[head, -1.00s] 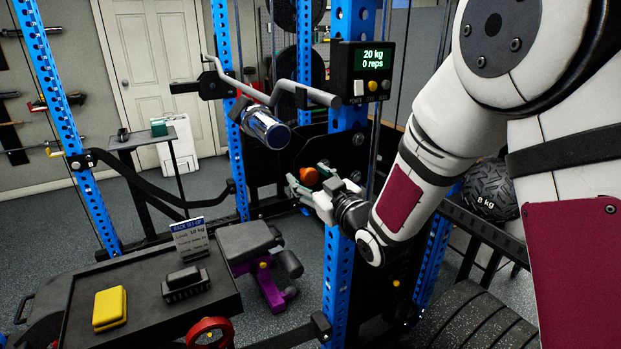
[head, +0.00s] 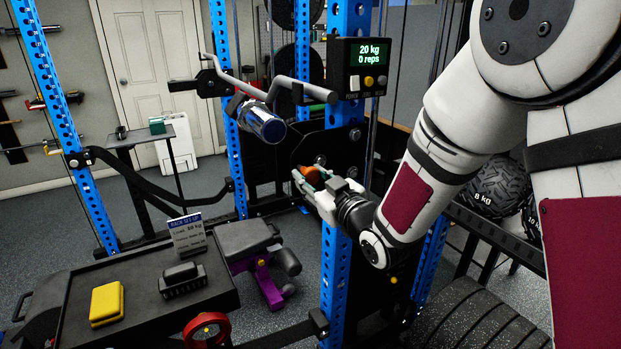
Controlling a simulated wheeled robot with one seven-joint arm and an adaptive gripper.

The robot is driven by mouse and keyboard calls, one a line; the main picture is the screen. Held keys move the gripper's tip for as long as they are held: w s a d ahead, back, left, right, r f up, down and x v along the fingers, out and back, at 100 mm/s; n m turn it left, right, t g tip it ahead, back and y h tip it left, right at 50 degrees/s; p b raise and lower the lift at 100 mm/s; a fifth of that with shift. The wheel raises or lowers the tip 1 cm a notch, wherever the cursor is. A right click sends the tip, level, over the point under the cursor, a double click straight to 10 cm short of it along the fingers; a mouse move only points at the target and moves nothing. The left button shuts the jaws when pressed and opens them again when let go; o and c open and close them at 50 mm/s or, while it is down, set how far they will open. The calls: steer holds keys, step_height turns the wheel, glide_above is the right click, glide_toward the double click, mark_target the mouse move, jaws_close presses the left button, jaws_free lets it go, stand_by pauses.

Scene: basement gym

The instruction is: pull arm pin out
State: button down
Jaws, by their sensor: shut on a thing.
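The arm pin shows as an orange knob (head: 311,176) at the blue upright of the rack, in the middle of the head view. My gripper (head: 308,180) is around the orange knob, its fingers shut on it. The fingers hide part of the knob. The pin's shaft and its hole are hidden, so I cannot tell how deep it sits. The blue rack upright (head: 334,285) stands just below and beside my gripper.
A bent bar (head: 272,90) with a blue-and-chrome cylinder (head: 263,124) juts out above left of my gripper. A display box (head: 363,68) sits on the upright above. A black table (head: 215,287) holds a yellow block (head: 107,303) and a sign (head: 187,233). A red wheel (head: 207,331) is in front.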

steer(key=c, duration=1.1)
jaws_free()
steer(key=shift+s, duration=0.1)
steer(key=v, duration=0.7)
steer(key=shift+s+d, duration=0.2)
